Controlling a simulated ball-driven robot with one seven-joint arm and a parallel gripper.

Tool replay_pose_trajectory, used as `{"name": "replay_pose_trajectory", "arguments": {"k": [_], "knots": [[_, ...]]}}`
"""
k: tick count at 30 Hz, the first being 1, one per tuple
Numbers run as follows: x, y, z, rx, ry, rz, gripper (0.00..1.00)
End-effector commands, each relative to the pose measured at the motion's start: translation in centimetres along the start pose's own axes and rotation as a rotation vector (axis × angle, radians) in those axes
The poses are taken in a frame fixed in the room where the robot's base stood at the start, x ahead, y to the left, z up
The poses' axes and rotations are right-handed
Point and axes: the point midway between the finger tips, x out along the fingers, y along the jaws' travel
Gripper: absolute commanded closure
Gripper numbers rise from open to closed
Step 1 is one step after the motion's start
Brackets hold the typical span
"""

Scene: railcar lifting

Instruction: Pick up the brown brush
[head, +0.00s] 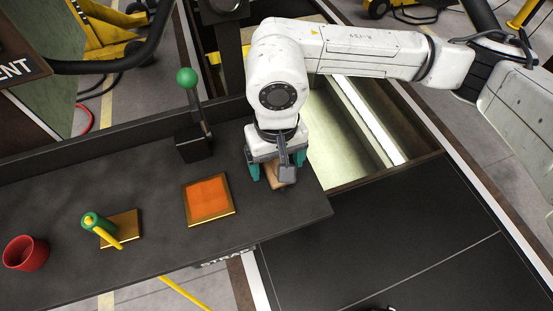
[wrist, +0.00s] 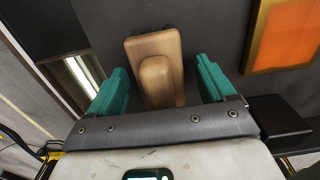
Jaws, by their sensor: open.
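The brown brush (wrist: 155,47) lies on the dark bench top, with a tan wooden block and a raised rounded handle. In the wrist view it sits between the two teal fingers of my gripper (wrist: 160,88), which stand apart with a gap on each side. In the head view my gripper (head: 271,172) is over the right end of the bench. Only a small part of the brush (head: 275,186) shows there, below and between the fingers. The rest is hidden by my gripper.
The dark bench (head: 150,215) also holds an orange square pad (head: 208,200), a green-knobbed lever (head: 187,78), a green and yellow item (head: 91,222) on a small plate, and a red cup (head: 25,253). The bench's right edge is close to my gripper, with an open pit (head: 340,135) beyond.

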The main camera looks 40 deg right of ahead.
Motion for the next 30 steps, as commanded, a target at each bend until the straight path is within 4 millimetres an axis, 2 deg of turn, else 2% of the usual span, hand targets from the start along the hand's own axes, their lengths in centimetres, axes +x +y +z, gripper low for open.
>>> {"name": "replay_pose_trajectory", "arguments": {"k": [8,27,30], "knots": [[0.33,0.02,-0.03,0.000,0.001,0.000,0.17],[0.29,0.02,-0.02,0.000,0.001,0.001,0.77],[0.27,0.02,-0.03,0.000,0.001,0.000,0.77]]}}
